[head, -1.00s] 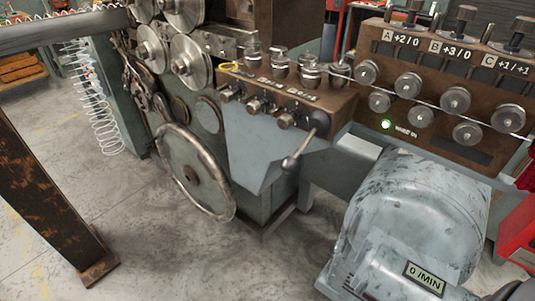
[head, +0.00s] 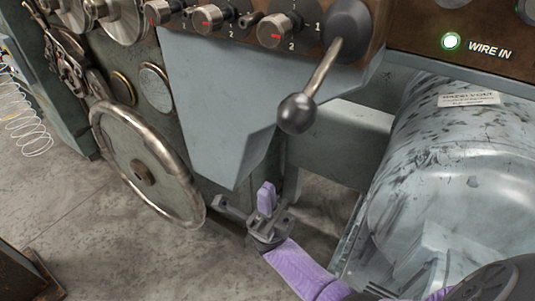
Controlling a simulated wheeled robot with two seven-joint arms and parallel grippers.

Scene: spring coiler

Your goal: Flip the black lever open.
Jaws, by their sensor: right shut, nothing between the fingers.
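The black lever (head: 323,68) is on the front of the machine, at the upper middle of the head view. It has a dark round hub, a metal shaft and a black ball knob (head: 297,113). It slants down and to the left from its hub. My right gripper (head: 266,196), grey with purple parts, is below the knob and a little left of it in the picture, apart from it. It is shut and holds nothing. My left gripper is not in view.
Knobs with red marks (head: 207,18) line the brown panel left of the lever. A sloping grey sheet-metal guard (head: 215,95) hangs below them. A handwheel (head: 146,168) is at left, and a worn grey motor housing (head: 450,155) stands at right. A green lamp (head: 451,41) is lit.

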